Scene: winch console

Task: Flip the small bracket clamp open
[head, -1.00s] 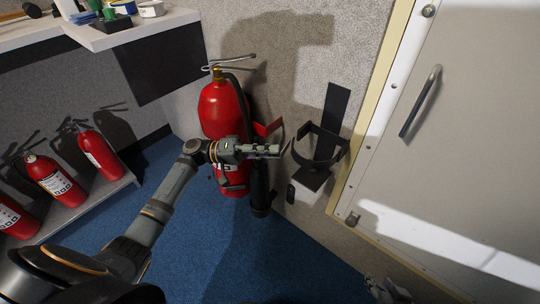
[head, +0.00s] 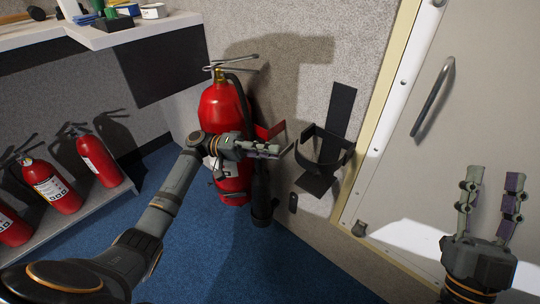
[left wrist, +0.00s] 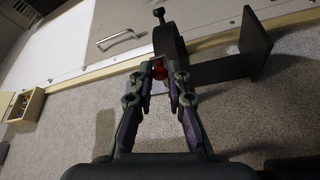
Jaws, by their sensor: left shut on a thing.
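The small black bracket (head: 341,112) is fixed to the wall right of the large fire extinguisher, with an empty curved band (head: 326,165). In the left wrist view the band (left wrist: 172,42) is just beyond my fingertips. My left gripper (head: 279,151) is at the band's left end, where a thin dark piece sticks out, likely the clamp. In the left wrist view my left gripper (left wrist: 160,76) is closed around a small part with red showing (left wrist: 160,70); the fingers hide most of it. My right gripper (head: 494,180) is open and empty, low at the right before the door.
A large red extinguisher (head: 222,108) stands close behind my left gripper, with a red plate (head: 269,131) beside it. A door with a handle (head: 432,97) is at right. Smaller extinguishers (head: 98,160) stand on a low shelf at left. Blue floor in front is clear.

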